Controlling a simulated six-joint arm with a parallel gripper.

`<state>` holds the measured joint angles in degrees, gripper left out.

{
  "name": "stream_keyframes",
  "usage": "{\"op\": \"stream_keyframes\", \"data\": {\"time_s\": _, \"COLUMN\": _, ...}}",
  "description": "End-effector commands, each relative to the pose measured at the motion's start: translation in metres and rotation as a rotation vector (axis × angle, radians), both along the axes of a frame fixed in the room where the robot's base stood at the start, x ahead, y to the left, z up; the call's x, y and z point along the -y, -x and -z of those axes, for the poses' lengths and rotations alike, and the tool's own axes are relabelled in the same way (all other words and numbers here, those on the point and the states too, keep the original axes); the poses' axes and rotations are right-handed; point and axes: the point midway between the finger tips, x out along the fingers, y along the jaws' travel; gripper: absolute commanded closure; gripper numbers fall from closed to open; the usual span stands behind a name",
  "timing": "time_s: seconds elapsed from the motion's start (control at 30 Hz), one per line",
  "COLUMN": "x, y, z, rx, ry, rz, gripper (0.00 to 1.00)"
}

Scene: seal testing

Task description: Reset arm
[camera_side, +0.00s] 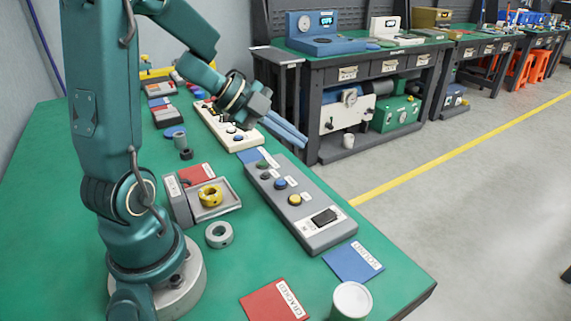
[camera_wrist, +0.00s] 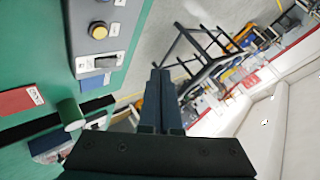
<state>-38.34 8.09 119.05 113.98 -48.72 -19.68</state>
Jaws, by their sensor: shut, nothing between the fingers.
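My gripper (camera_side: 288,131) is raised above the far right side of the green table, with its blue-grey fingers together and nothing between them. In the wrist view its closed fingers (camera_wrist: 160,100) point out past the table edge. A grey control box (camera_side: 300,205) with several buttons and a black switch lies below and nearer the camera. It also shows in the wrist view (camera_wrist: 97,45). A yellow ring (camera_side: 210,195) sits in a grey tray fixture (camera_side: 228,205). A light grey ring (camera_side: 219,235) lies on the table beside it.
A red card (camera_side: 272,303), a blue card (camera_side: 352,262) and a white-topped cylinder (camera_side: 350,300) are near the front edge. A cream button box (camera_side: 222,128) and several small parts stand farther back. A workbench (camera_side: 360,75) stands across the floor. The left table area is clear.

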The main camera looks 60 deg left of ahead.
Motion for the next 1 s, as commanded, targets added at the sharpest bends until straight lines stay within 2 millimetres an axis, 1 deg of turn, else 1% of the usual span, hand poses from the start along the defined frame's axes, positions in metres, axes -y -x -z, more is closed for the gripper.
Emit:
{"op": "stream_keyframes", "data": {"time_s": 0.03, "x": 0.016, "y": -0.012, "z": -0.022, "rx": 0.079, "ry": -0.016, "rz": -0.004, "gripper": 1.0}}
{"op": "stream_keyframes", "data": {"time_s": 0.07, "x": 0.023, "y": -0.019, "z": -0.035, "rx": 0.13, "ry": -0.02, "rz": -0.027, "gripper": 1.0}}
{"op": "stream_keyframes", "data": {"time_s": 0.1, "x": 0.031, "y": -0.028, "z": -0.054, "rx": 0.201, "ry": -0.02, "rz": -0.074, "gripper": 1.0}}
{"op": "stream_keyframes", "data": {"time_s": 0.2, "x": 0.043, "y": -0.04, "z": -0.097, "rx": 0.347, "ry": 0.009, "rz": -0.226, "gripper": 1.0}}
{"op": "stream_keyframes", "data": {"time_s": 0.3, "x": 0.045, "y": -0.036, "z": -0.126, "rx": 0.427, "ry": 0.075, "rz": -0.396, "gripper": 1.0}}
{"op": "stream_keyframes", "data": {"time_s": 0.37, "x": 0.045, "y": -0.028, "z": -0.135, "rx": 0.442, "ry": 0.126, "rz": -0.5, "gripper": 1.0}}
{"op": "stream_keyframes", "data": {"time_s": 0.4, "x": 0.044, "y": -0.021, "z": -0.138, "rx": 0.437, "ry": 0.166, "rz": -0.57, "gripper": 1.0}}
{"op": "stream_keyframes", "data": {"time_s": 0.47, "x": 0.043, "y": -0.009, "z": -0.137, "rx": 0.407, "ry": 0.227, "rz": -0.672, "gripper": 1.0}}
{"op": "stream_keyframes", "data": {"time_s": 0.57, "x": 0.047, "y": 0.017, "z": -0.123, "rx": 0.297, "ry": 0.332, "rz": -0.827, "gripper": 1.0}}
{"op": "stream_keyframes", "data": {"time_s": 0.67, "x": 0.058, "y": 0.049, "z": -0.096, "rx": 0.118, "ry": 0.427, "rz": -0.951, "gripper": 1.0}}
{"op": "stream_keyframes", "data": {"time_s": 0.7, "x": 0.065, "y": 0.062, "z": -0.084, "rx": 0.035, "ry": 0.457, "rz": -0.99, "gripper": 1.0}}
{"op": "stream_keyframes", "data": {"time_s": 0.8, "x": 0.083, "y": 0.093, "z": -0.056, "rx": -0.179, "ry": 0.509, "rz": -1.065, "gripper": 1.0}}
{"op": "stream_keyframes", "data": {"time_s": 0.9, "x": 0.098, "y": 0.119, "z": -0.037, "rx": -0.36, "ry": 0.526, "rz": -1.115, "gripper": 1.0}}
{"op": "stream_keyframes", "data": {"time_s": 1.0, "x": 0.108, "y": 0.133, "z": -0.028, "rx": -0.464, "ry": 0.522, "rz": -1.132, "gripper": 1.0}}
